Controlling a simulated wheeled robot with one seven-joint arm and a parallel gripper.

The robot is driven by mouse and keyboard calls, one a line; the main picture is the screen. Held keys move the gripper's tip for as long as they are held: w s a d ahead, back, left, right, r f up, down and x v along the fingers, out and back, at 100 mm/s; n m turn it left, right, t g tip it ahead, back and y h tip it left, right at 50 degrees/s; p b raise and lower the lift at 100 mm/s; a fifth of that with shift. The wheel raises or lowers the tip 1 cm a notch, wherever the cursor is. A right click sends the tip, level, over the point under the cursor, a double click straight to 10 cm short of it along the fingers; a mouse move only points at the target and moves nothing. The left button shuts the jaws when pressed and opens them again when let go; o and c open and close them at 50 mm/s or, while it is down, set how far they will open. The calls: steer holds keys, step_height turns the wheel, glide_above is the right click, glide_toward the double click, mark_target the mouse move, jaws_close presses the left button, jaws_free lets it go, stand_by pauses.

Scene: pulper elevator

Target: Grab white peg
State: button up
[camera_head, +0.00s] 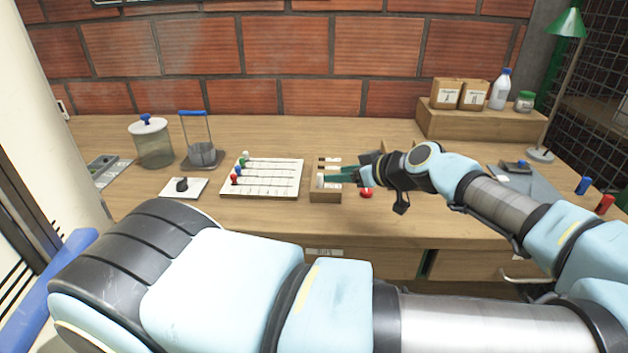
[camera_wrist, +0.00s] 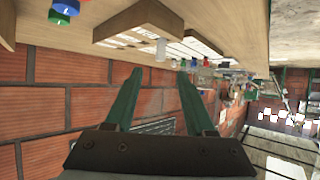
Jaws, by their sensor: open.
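A small wooden box (camera_head: 325,195) with slots stands on the bench right of the lined board. A pale, whitish peg (camera_wrist: 161,49) sticks out of this box (camera_wrist: 140,20) in the wrist view, centred between the fingertip directions and apart from them. My gripper (camera_head: 328,177) reaches in from the right at the box in the head view. Its green fingers are spread and empty in the wrist view (camera_wrist: 160,74). Another white peg (camera_head: 246,154) stands at the left edge of the lined board (camera_head: 270,180), with green, blue and red pegs near it.
A small card with a black knob (camera_head: 182,185), a glass jar (camera_head: 153,145) and a blue-handled press (camera_head: 201,155) stand left of the board. A red round object (camera_head: 366,193) lies by my gripper. A brick wall (camera_head: 290,50) bounds the back. The front bench strip is mostly clear.

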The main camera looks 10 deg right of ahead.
mark_target(320, 177)
steer(key=p+x, duration=0.3)
steer(key=x, duration=0.5)
steer(key=shift+w+a+f, duration=0.1)
steer(key=shift+w+f, duration=0.05)
steer(key=shift+f, duration=0.2)
steer(key=shift+c, duration=0.3)
jaws_close()
